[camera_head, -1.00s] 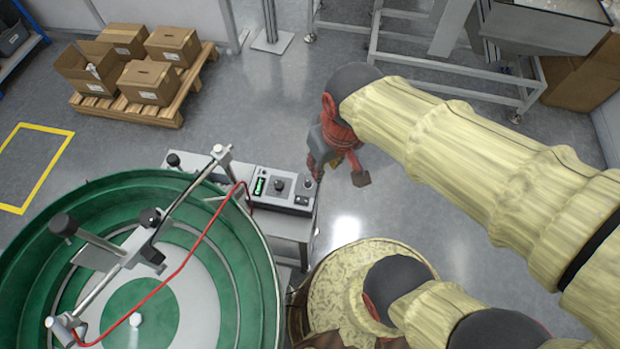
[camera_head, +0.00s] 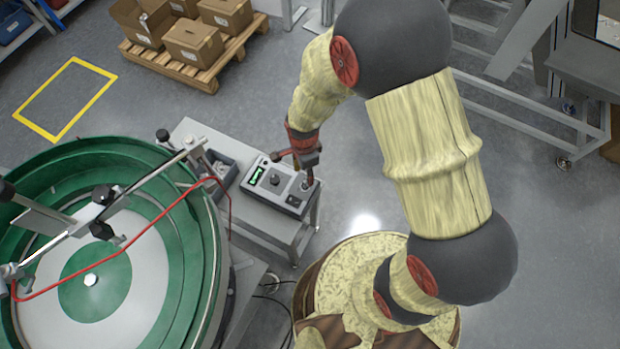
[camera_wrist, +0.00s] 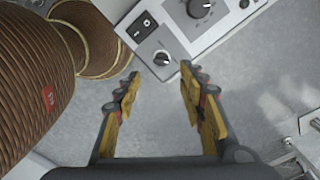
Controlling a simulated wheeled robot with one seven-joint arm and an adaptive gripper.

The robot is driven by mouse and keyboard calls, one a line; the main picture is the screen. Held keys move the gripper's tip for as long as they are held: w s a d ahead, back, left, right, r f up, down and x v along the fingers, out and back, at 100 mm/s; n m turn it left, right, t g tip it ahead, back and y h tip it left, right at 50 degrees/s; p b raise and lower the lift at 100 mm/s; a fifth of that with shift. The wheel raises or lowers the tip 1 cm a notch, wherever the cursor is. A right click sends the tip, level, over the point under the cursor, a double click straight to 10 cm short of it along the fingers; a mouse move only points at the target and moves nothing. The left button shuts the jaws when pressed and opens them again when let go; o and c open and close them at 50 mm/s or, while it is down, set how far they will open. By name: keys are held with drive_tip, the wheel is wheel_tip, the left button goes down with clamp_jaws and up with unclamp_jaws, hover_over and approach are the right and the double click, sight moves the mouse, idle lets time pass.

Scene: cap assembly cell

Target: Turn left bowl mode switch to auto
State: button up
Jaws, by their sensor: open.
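The left bowl's control box (camera_head: 262,188) stands on a small grey table beside the green bowl feeder. In the wrist view, the box (camera_wrist: 172,22) is at the top, with a small black rotary switch (camera_wrist: 162,58) at its near corner. The switch bears a pale line; its setting labels are too small to read. A larger dial (camera_wrist: 199,9) and a black rocker switch (camera_wrist: 144,24) are beside it. My gripper (camera_wrist: 160,78) is open and empty, its fingertips on either side of the small switch and apart from it. In the head view, my gripper (camera_head: 293,168) is above the box's right end.
The green bowl feeder (camera_head: 200,250) stands left of the box, with a red cable (camera_head: 120,247) across it. Cartons on a pallet (camera_head: 190,65) stand at the back.

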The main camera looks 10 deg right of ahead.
sight(305, 184)
drive_tip(key=shift+w+a+f+m, duration=0.1)
drive_tip(key=shift+m, duration=0.6)
wheel_tip(305, 184, down, 8)
drive_tip(key=shift+r+b, duration=0.2)
drive_tip(key=shift+b, duration=0.95)
drive_tip(key=shift+c, duration=0.3)
clamp_jaws()
